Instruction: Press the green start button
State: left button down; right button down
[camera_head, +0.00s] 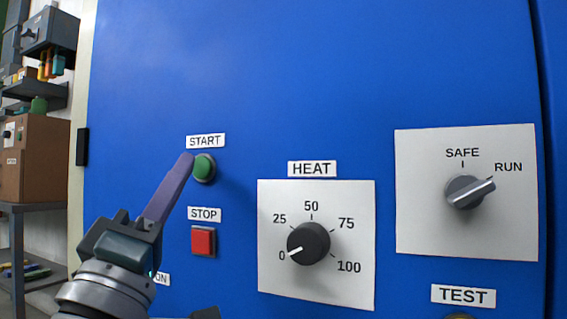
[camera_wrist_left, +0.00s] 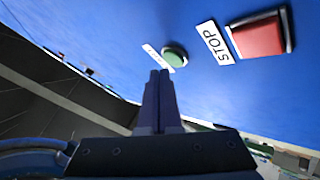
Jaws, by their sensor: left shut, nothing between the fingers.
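The round green start button (camera_head: 204,168) sits on the blue panel under the START label (camera_head: 206,141). My left gripper (camera_head: 187,158) is shut and empty, its fingers pointing up at the panel. In the head view its fingertips overlap the area just left of the button. In the left wrist view the shut fingers (camera_wrist_left: 160,73) point towards the panel, and the green button (camera_wrist_left: 175,57) shows just beyond the tips with a gap in the picture. I cannot tell whether the tips touch the panel.
Below the button is the square red STOP button (camera_head: 203,241). To the right are the HEAT dial (camera_head: 309,243), near 0, and the SAFE/RUN switch (camera_head: 470,191), turned to RUN. A TEST label (camera_head: 463,295) is at lower right. Shelves stand at far left.

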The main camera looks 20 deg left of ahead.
pick_arm(q)
jog(key=s, duration=0.1)
jog(key=s+p, duration=0.1)
jog(key=s, duration=0.1)
jog(key=s+p, duration=0.1)
jog(key=s, duration=0.1)
jog(key=shift+a, duration=0.25)
jog(key=shift+r, duration=0.1)
dwell(0.7)
